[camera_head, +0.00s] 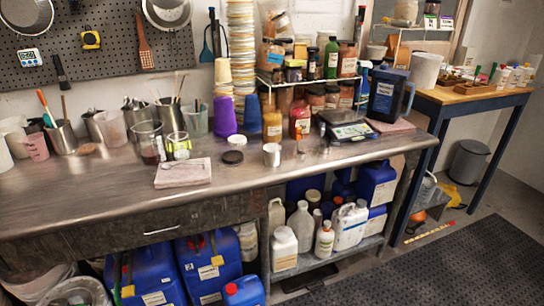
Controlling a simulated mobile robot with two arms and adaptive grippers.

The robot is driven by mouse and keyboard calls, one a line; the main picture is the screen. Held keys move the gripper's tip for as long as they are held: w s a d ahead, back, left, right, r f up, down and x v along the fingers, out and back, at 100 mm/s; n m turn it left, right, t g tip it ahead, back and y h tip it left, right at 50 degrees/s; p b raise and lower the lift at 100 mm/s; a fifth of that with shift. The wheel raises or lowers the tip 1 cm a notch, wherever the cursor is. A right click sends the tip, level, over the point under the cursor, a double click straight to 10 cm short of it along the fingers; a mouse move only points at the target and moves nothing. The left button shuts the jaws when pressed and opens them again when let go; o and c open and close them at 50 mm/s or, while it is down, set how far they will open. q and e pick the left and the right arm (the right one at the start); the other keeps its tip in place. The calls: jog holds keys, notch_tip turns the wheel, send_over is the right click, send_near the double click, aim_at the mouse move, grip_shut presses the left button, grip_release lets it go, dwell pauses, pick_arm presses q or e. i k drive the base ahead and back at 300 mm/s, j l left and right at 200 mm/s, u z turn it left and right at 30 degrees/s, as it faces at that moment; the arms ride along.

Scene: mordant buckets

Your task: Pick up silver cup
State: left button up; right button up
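A small silver-grey cup (272,156) stands upright near the front edge of the steel workbench (110,188), right of a dark round lid (233,157). Larger silver metal cups stand at the back left; one (63,140) holds tools with coloured handles, and another (168,118) also holds tools. Which of these is the task's silver cup cannot be told for sure from the picture. Neither of my grippers is in view.
A folded pink cloth (182,173) lies left of the lid. A scale (348,130) and a dark blue pitcher (388,95) stand to the right. Bottles and tall cup stacks crowd the back. Bare bench lies at the front left. Blue canisters (208,268) stand below.

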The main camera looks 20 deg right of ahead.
aim_at(272, 155)
jog(key=i+j+z, duration=0.35)
jog(key=i+j, duration=0.45)
